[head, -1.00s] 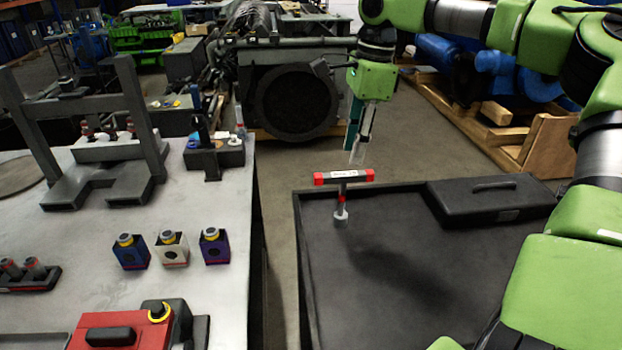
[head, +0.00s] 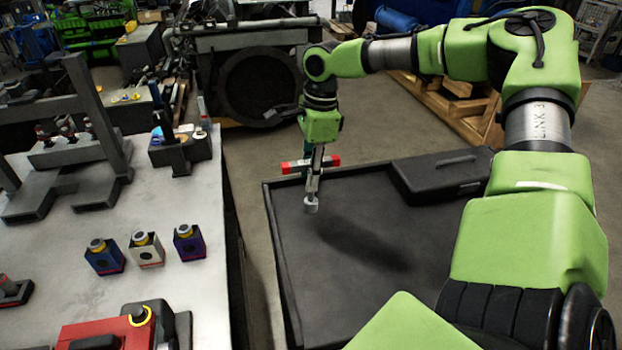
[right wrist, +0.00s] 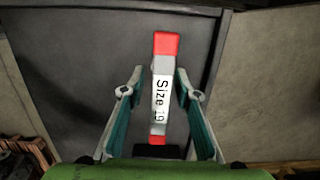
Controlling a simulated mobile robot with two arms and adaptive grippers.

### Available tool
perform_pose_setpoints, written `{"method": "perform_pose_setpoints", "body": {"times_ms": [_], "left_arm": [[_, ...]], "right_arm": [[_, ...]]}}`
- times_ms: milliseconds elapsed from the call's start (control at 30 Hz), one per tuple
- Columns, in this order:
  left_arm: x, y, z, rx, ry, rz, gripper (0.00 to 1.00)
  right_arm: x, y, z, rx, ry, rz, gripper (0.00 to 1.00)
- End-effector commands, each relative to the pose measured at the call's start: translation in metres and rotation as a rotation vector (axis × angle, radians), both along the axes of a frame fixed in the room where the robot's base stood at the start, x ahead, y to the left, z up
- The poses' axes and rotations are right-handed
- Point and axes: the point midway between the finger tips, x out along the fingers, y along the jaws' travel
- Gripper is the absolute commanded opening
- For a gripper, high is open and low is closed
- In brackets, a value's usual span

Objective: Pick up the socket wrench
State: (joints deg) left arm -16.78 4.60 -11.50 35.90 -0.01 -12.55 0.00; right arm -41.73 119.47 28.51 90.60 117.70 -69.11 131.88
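The socket wrench (head: 332,160) has a T-shaped handle with red ends and a grey socket foot. It stands upright on the dark cart top (head: 345,265), near its far left corner. In the right wrist view the handle (right wrist: 161,92) shows a white label reading "Size 19". My right gripper (head: 314,183) points down at the wrench and partly hides it in the head view. In the right wrist view its two fingers (right wrist: 159,74) are open, one on each side of the handle, with gaps between. My left gripper is not in view.
A black case (head: 440,174) lies at the cart's far right. The grey workbench (head: 180,275) on the left carries a press frame, several small coloured blocks (head: 146,250) and a red box (head: 110,335). A gap separates bench and cart. The cart's middle is clear.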

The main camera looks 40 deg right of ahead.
Motion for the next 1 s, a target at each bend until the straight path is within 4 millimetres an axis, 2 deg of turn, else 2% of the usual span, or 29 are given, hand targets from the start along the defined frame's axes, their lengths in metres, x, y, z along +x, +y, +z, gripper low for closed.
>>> {"method": "perform_pose_setpoints", "body": {"times_ms": [167,400,433,500,533,867,1000], "left_arm": [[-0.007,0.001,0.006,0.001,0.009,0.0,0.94],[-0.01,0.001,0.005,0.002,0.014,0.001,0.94],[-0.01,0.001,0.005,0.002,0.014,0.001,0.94],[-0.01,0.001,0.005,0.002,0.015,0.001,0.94],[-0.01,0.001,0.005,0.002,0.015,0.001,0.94],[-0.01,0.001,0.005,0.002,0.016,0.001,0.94],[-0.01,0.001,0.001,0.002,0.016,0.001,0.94]], "right_arm": [[0.0,0.002,-0.018,0.0,0.001,0.001,0.29],[0.001,0.002,-0.021,-0.001,0.0,0.001,0.29],[0.001,0.002,-0.021,-0.001,0.0,0.001,0.24],[0.001,0.002,-0.021,-0.001,0.0,0.001,0.06],[0.001,0.002,-0.021,-0.001,0.0,0.001,0.0],[0.002,0.002,-0.02,-0.001,-0.002,0.001,0.0],[0.003,0.002,-0.01,-0.002,-0.006,0.0,0.0]]}}
